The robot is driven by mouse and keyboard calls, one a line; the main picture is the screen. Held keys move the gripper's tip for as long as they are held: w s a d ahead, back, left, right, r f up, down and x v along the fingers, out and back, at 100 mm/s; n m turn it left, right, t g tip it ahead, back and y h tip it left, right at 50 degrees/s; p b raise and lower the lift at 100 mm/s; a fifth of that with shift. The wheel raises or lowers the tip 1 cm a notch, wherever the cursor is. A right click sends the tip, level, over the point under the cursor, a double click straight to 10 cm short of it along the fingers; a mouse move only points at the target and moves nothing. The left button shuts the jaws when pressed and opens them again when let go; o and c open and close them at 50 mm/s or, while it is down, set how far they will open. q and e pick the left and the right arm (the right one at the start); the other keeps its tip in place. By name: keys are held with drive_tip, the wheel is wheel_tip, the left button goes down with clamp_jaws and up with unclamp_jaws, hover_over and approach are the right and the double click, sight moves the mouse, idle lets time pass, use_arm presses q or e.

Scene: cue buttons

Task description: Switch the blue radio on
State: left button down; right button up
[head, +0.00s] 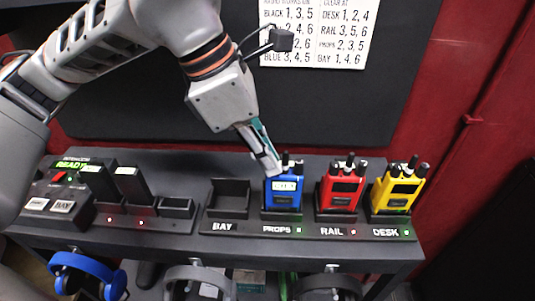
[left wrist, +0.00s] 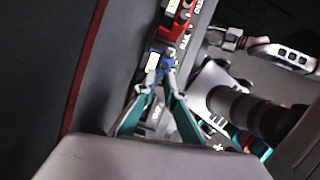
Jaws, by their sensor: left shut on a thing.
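The blue radio (head: 284,196) stands upright in the dock labelled PROPS, and its small screen looks pale and lit. A green light (head: 299,230) shows beside the PROPS label. My left gripper (head: 274,168) reaches down from above and is shut at the top left of the blue radio, by its knobs. The fingers cover part of that top, so I cannot tell exactly which part is between them. In the left wrist view, the blue radio (left wrist: 161,62) shows just beyond the fingertips (left wrist: 159,88).
A red radio (head: 341,186) stands in the RAIL dock and a yellow radio (head: 397,190) in the DESK dock. The BAY dock (head: 231,197) is empty. An intercom box (head: 58,195) reads READY at left. A printed number chart (head: 317,32) hangs behind. Headphones (head: 88,274) hang below the shelf.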

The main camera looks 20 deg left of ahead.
use_arm(q)
drive_tip(key=shift+m, duration=0.7)
drive_tip(key=c, duration=2.1)
unclamp_jaws()
drive_tip(key=v, duration=1.2)
drive_tip(key=shift+w+a, duration=0.2)
